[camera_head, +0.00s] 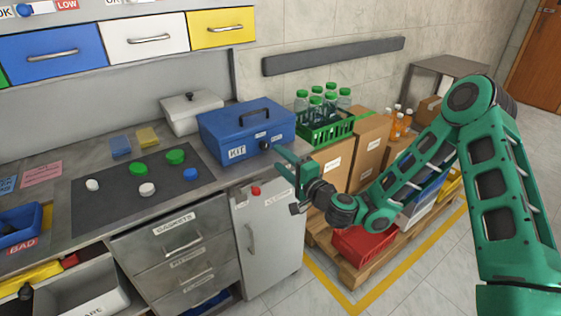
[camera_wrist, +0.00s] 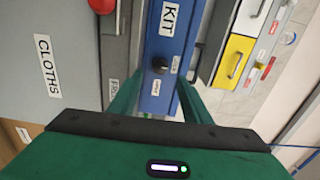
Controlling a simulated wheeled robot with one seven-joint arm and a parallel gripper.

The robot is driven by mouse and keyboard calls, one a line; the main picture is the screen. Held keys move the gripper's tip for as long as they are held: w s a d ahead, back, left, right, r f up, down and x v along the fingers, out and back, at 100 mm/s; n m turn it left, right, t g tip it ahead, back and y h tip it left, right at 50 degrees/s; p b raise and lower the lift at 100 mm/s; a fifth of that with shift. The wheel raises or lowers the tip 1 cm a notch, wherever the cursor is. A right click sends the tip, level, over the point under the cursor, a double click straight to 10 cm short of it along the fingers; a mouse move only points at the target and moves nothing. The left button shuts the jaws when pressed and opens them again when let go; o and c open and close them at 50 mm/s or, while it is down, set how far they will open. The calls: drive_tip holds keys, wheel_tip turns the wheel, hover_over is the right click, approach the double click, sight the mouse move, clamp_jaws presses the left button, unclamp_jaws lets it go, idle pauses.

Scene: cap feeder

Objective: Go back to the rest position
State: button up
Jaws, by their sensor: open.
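My gripper (camera_head: 284,178) is at the end of my green arm, in front of the counter's right end, by the blue KIT box (camera_head: 246,130). Nothing shows held in it. In the wrist view its two green fingers stand apart (camera_wrist: 158,100), and the blue box (camera_wrist: 170,45) with its dark round knob (camera_wrist: 159,65) shows beyond and between them. The box's lid is down, with a dark handle on top. My arm reaches in from the right of the head view, bent at the elbow.
A dark mat (camera_head: 110,205) holds green, white and blue caps. A grey cabinet (camera_head: 268,240) with a red knob stands under the counter's right end. Right of it, a pallet (camera_head: 350,275) bears cartons, a red bin (camera_head: 362,243) and a green bottle crate (camera_head: 328,133), close to my arm.

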drive_tip(key=s+d+n+g+h, duration=0.3)
drive_tip(key=s+d+n, duration=0.15)
drive_tip(key=d, duration=0.55)
drive_tip(key=s+d+n+g+h, duration=0.35)
drive_tip(key=s+d, duration=0.25)
drive_tip(key=d, duration=0.5)
drive_tip(key=s+d+n+g+h, duration=0.25)
drive_tip(key=s+d, duration=0.35)
drive_tip(key=d, duration=0.4)
drive_tip(key=s+d+r+m+g, duration=0.1)
drive_tip(key=s+d+r+m, duration=0.1)
drive_tip(key=s+d, duration=0.3)
drive_tip(key=s+d+r+m+g+h, duration=0.1)
drive_tip(key=s+d, duration=0.4)
drive_tip(key=s, duration=0.6)
drive_tip(key=s+d+r+m+g+h, duration=0.1)
drive_tip(key=s+d+r+m, duration=0.3)
drive_tip(key=s, duration=0.4)
drive_tip(key=shift+s+d+r+g, duration=0.15)
drive_tip(key=shift+s+d+g, duration=0.05)
drive_tip(key=shift+d+g, duration=0.65)
